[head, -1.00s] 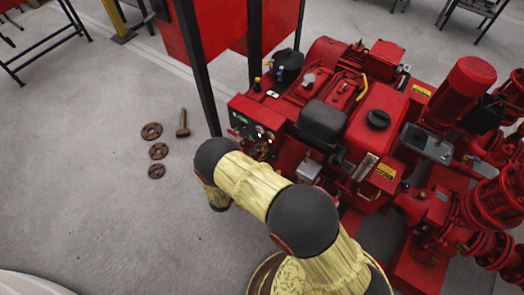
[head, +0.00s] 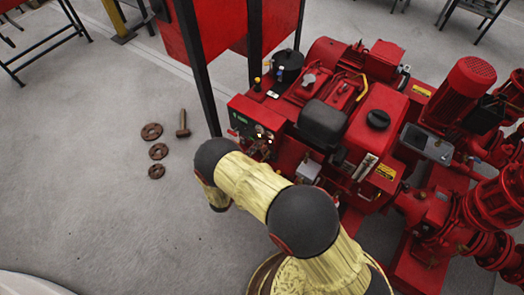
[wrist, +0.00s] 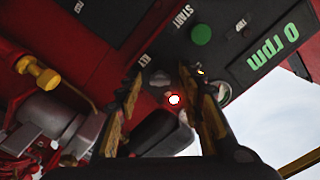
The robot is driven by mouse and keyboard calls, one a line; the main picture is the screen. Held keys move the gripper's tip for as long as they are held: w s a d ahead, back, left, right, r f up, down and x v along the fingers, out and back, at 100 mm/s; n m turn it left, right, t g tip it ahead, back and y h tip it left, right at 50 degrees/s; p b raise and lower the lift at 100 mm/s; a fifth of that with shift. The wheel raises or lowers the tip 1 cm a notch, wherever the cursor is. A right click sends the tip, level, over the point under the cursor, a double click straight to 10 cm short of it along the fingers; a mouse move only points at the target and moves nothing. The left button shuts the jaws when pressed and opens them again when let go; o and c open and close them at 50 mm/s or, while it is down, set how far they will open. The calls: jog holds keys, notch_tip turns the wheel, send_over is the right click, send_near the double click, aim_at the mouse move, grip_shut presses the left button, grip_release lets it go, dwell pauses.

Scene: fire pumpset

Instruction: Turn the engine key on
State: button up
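The engine's control panel (head: 248,125) is on the left end of the red pumpset in the head view. In the wrist view the panel (wrist: 238,58) appears rotated, with a green START button (wrist: 201,34) and a green "0 rpm" display (wrist: 273,48). My gripper (wrist: 164,78) is open, its two fingers apart and pointing at the panel's edge. A bright white-and-red light (wrist: 174,99) and a dark, blurred part show between the fingers.
A yellow-knobbed fitting (wrist: 37,72) and grey metal parts (wrist: 55,120) lie left of the fingers in the wrist view. A black post (head: 196,70) stands close behind the panel.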

jog(key=v, duration=1.2)
dwell(0.3)
